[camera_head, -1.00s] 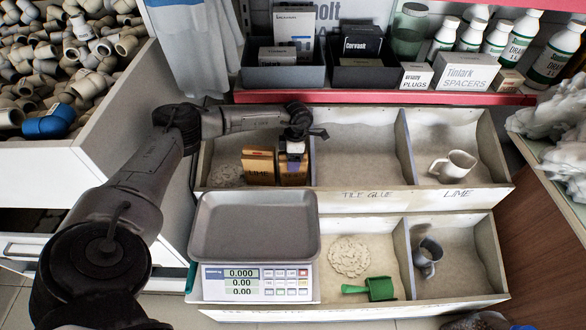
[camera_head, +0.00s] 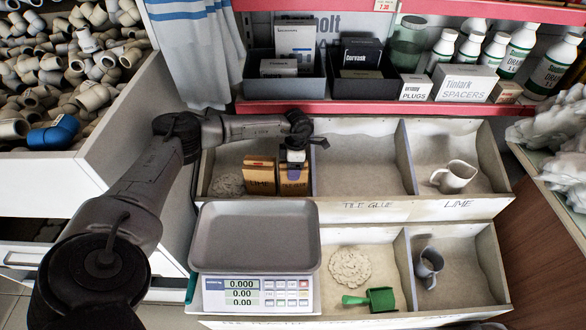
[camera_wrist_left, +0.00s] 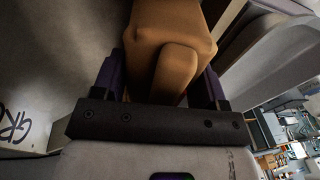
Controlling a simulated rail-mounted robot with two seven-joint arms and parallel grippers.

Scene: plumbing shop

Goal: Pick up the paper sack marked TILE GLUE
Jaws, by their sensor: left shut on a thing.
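Two brown paper sacks stand side by side in the upper left bin (camera_head: 215,160). The left sack (camera_head: 260,178) stands free, close beside the other. My left gripper (camera_head: 294,164) is shut on the top of the right sack (camera_head: 293,182). In the left wrist view my left gripper (camera_wrist_left: 170,85) has the folded brown top of the held sack (camera_wrist_left: 170,40) between its purple fingers. The lettering on both sacks is too small to read surely. The held sack still appears down in the bin; its base is hidden. My right gripper is out of view.
A scale (camera_head: 255,236) stands in front of the sacks. The upper middle bin (camera_head: 355,165), labelled TILE GLUE, holds only pale powder. A jug (camera_head: 455,177) is in the LIME bin. A red-edged shelf (camera_head: 370,108) with boxes and bottles lies behind.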

